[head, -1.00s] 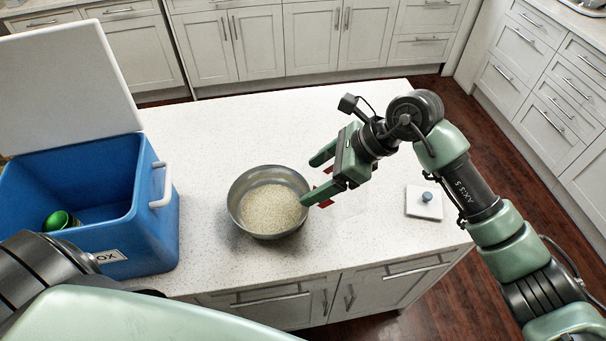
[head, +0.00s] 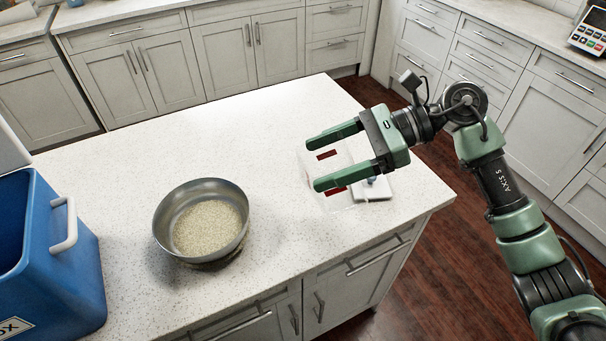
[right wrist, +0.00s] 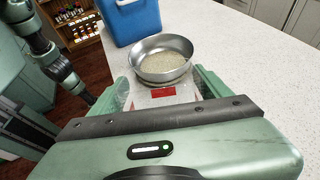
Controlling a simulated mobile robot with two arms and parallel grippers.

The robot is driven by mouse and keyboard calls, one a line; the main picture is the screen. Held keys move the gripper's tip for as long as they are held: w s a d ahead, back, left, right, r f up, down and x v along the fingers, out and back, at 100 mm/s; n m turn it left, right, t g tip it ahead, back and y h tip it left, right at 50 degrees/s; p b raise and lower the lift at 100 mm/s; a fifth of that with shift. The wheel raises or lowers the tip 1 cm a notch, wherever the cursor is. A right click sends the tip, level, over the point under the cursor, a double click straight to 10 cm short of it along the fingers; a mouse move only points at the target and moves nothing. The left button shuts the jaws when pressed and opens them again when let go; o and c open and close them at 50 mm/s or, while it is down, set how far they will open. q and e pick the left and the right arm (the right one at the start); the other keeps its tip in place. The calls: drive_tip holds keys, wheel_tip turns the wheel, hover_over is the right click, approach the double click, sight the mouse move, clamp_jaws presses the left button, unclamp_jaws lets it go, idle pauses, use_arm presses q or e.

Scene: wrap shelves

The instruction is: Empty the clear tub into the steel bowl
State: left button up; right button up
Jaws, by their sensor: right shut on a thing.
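The steel bowl (head: 165,226) stands upright on the white counter with pale grain (head: 207,228) in it. My right gripper (head: 326,160) is shut on the clear tub (head: 342,201), to the right of the bowl and apart from it. The tub is see-through with red patches, and I see no grain in it. I cannot tell whether its base touches the counter. In the right wrist view the tub (right wrist: 160,101) shows between the fingers, with the bowl (right wrist: 150,69) beyond it. My left gripper is out of view.
A blue box (head: 62,275) stands at the left. The back of the counter (head: 230,135) is clear.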

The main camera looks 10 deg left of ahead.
sight(346, 146)
drive_tip(key=y+b, duration=0.1)
drive_tip(key=d+r+y+b, duration=0.1)
drive_tip(key=b, duration=0.1)
drive_tip(key=d+y+b, duration=0.1)
drive_tip(key=shift+w+d+r+g, duration=0.25)
drive_tip(key=shift+w+r+g, duration=0.05)
drive_tip(key=shift+g, duration=0.1)
drive_tip(key=shift+w+d+r+y+b, duration=0.15)
drive_tip(key=shift+d+r+y+b, duration=0.35)
drive_tip(key=shift+b, duration=0.45)
drive_tip(key=shift+d+r+y, duration=0.25)
drive_tip(key=shift+r+y, duration=0.05)
drive_tip(key=shift+r, duration=0.3)
